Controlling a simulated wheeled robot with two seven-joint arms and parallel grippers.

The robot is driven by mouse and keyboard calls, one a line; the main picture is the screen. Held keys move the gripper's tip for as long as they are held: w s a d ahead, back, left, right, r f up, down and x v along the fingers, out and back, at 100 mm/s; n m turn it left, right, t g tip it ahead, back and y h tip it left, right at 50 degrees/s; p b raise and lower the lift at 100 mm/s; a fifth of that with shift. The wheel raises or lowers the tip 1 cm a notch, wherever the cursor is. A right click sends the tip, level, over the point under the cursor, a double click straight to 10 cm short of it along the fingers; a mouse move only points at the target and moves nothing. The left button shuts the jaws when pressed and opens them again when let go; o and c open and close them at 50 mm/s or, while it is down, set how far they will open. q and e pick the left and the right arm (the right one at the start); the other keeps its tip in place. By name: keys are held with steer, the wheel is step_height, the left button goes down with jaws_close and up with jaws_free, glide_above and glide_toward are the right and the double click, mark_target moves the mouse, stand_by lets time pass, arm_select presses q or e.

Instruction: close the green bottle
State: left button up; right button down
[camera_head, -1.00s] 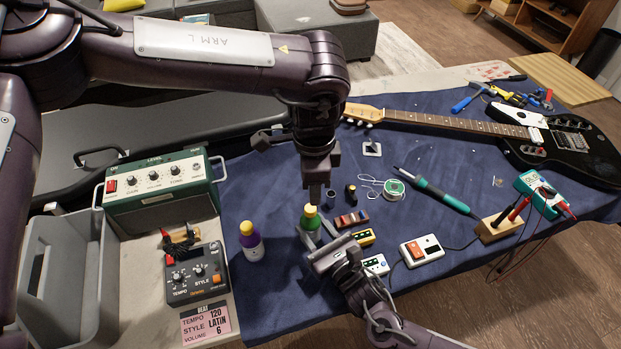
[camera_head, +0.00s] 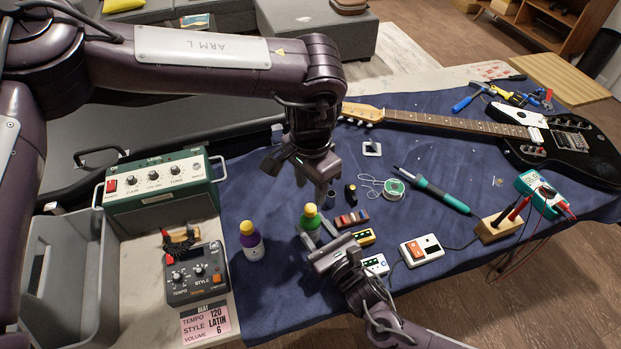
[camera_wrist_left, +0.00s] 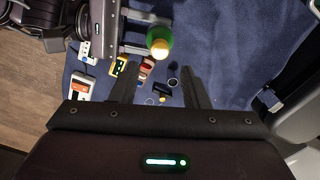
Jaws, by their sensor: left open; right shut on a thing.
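The green bottle (camera_head: 309,222) stands on the blue cloth with a yellow cap on its top. It also shows from above in the left wrist view, where its yellow cap (camera_wrist_left: 159,48) sits over the green body. My right gripper (camera_head: 318,240) is shut on the bottle's body from the front right. My left gripper (camera_head: 318,190) is open and empty above and behind the bottle, apart from the cap. In the left wrist view its two fingers (camera_wrist_left: 160,90) are spread, with the bottle beyond them.
Small pedals (camera_head: 363,237), a white switch box (camera_head: 421,250) and a solder spool (camera_head: 394,188) lie to the right. A guitar (camera_head: 470,125) lies behind. The cloth (camera_head: 280,290) is clear at the front.

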mark_target(310, 208)
arm_select(q)
step_height(310, 208, down, 7)
steer(key=shift+r, duration=0.1)
stand_by(0.4)
